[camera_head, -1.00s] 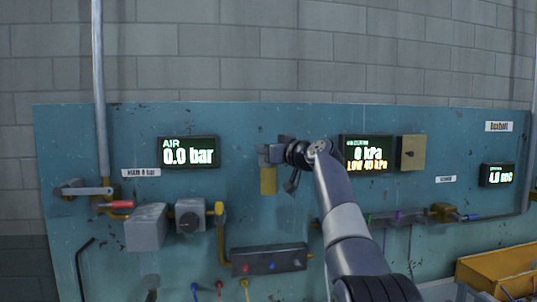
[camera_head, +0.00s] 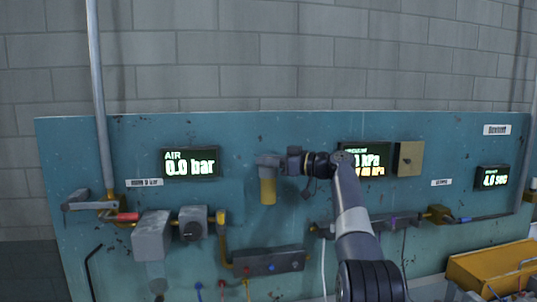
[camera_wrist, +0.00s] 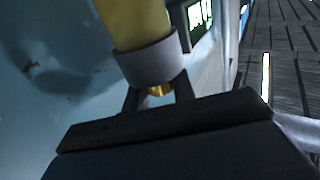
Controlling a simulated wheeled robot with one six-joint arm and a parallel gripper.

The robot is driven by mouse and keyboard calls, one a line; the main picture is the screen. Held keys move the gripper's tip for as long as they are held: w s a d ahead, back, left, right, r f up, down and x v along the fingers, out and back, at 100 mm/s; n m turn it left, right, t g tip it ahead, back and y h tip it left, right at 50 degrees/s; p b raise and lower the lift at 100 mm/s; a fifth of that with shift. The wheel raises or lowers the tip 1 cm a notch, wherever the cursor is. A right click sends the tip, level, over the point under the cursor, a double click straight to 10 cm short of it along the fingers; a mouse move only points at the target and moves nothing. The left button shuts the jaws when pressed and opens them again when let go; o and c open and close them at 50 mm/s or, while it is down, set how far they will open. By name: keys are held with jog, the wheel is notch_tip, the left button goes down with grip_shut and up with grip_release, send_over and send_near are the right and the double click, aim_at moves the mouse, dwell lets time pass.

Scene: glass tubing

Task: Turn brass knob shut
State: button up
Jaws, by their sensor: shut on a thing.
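The yellow cylinder (camera_head: 268,190) hangs from a grey fitting on the blue panel in the head view. In the wrist view the same yellow cylinder (camera_wrist: 133,22) ends in a grey collar (camera_wrist: 150,62). A small brass knob (camera_wrist: 160,90) shows just past the collar, between my two fingers. My gripper (camera_wrist: 157,92) is shut on it; the fingers and palm hide most of the knob. In the head view my gripper (camera_head: 284,163) is just right of the grey fitting, level with it, and the knob cannot be made out.
My arm partly covers the kPa display (camera_head: 377,158). An AIR display (camera_head: 190,163) reads 0.0 bar. Pipes, a lever valve (camera_head: 90,200) and grey boxes (camera_head: 152,235) fill the panel's lower left. A yellow crate (camera_head: 490,268) stands at the lower right.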

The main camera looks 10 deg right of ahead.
dwell(0.4)
jog(key=o, duration=1)
jog(key=shift+c, duration=0.2)
jog(key=shift+d, duration=0.1)
jog(key=b+v, duration=0.3)
jog(key=v, duration=0.7)
jog(key=shift+s+d, duration=0.2)
jog(key=shift+d, duration=0.05)
jog(key=shift+f, duration=0.1)
